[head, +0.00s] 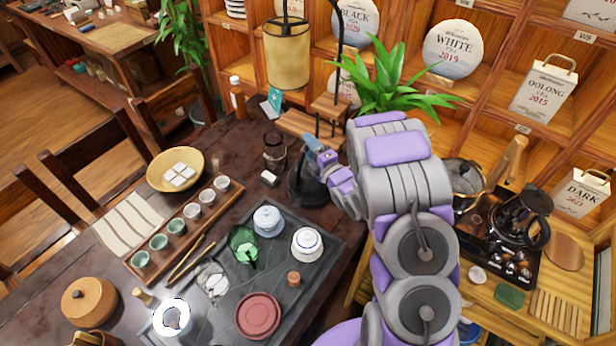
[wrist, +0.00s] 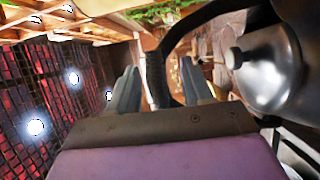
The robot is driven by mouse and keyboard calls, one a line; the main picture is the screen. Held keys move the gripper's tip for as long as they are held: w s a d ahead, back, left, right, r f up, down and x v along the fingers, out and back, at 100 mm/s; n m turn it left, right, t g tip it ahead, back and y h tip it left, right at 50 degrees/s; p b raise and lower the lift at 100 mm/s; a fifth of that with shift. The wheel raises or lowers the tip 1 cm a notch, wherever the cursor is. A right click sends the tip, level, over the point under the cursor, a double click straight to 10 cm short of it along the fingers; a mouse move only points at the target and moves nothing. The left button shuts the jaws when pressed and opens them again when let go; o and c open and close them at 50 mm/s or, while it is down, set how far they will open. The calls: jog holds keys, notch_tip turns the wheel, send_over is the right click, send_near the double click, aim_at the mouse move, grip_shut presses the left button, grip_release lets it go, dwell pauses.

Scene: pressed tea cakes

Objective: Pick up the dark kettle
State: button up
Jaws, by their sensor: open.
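The dark kettle (head: 306,190) stands on the dark table, just left of my arm in the head view, partly hidden by my gripper. In the wrist view its shiny dark body and knobbed lid (wrist: 270,72) fill the right side. Its black arched handle (wrist: 155,78) runs up between my two fingers. My gripper (head: 321,157) is at the kettle's upper side and open. In the wrist view the gripper (wrist: 160,92) has its fingers apart, one on each side of the handle. I cannot tell whether either finger touches it.
A slate tray (head: 325,232) with a white lidded bowl (head: 307,244) and other tea ware lies in front of the kettle. A dark glass vessel (head: 274,152) stands close left. A small wooden stand (head: 298,123) and a plant (head: 385,85) are behind. Another dark pot (head: 520,217) is on the right-hand stove.

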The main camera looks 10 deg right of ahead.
jog(key=x, duration=0.2)
jog(key=shift+w+a, duration=0.15)
jog(key=shift+w, duration=0.15)
grip_shut()
jog(key=shift+s, duration=0.1)
dwell(1.1)
